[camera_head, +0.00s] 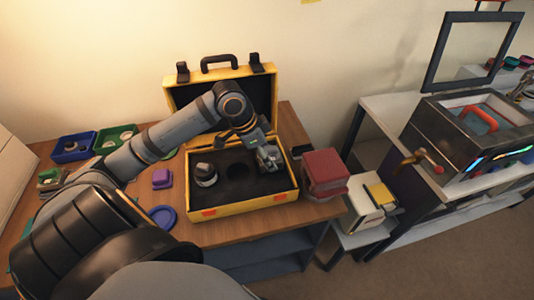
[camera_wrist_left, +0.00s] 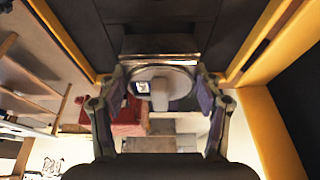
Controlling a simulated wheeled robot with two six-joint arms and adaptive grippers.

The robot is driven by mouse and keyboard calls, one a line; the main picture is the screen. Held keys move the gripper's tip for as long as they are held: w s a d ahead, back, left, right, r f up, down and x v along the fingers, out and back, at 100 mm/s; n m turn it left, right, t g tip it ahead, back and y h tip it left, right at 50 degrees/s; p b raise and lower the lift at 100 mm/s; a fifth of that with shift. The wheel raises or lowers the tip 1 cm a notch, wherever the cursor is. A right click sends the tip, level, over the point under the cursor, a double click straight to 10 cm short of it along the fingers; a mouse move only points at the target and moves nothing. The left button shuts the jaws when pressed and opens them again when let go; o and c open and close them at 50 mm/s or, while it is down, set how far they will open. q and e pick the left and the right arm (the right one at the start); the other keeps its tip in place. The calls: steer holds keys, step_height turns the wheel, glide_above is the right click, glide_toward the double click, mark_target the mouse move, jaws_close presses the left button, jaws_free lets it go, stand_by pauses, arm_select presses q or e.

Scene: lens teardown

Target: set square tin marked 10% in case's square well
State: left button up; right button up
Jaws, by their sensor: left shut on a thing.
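My left gripper (camera_head: 267,153) is shut on a grey metal tin (camera_head: 271,161) at the right side of the yellow case (camera_head: 243,207). In the left wrist view the tin (camera_wrist_left: 160,45) shows between the finger pads of the gripper (camera_wrist_left: 160,90), with a round face and a small pale label too small to read. The tin is at or just above the case's dark foam (camera_wrist_left: 95,30); I cannot tell whether it sits in a well. The square well is not distinguishable, perhaps hidden by the gripper. A dark round well (camera_head: 238,171) is open in the foam's middle. My right gripper is not in view.
A dark round part with a pale band (camera_head: 205,174) stands in the foam's left. The raised lid (camera_head: 170,99) is behind my arm. A red box (camera_head: 325,170) stands right of the case.

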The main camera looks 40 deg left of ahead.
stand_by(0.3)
arm_select(q)
steer(key=shift+f+b, duration=0.3)
steer(key=shift+f, duration=1)
steer(key=o, duration=1.2)
steer(key=shift+o, duration=0.2)
steer(key=shift+o, duration=0.8)
step_height(320, 180, up, 9)
steer(key=p, duration=1)
steer(key=shift+r, duration=0.15)
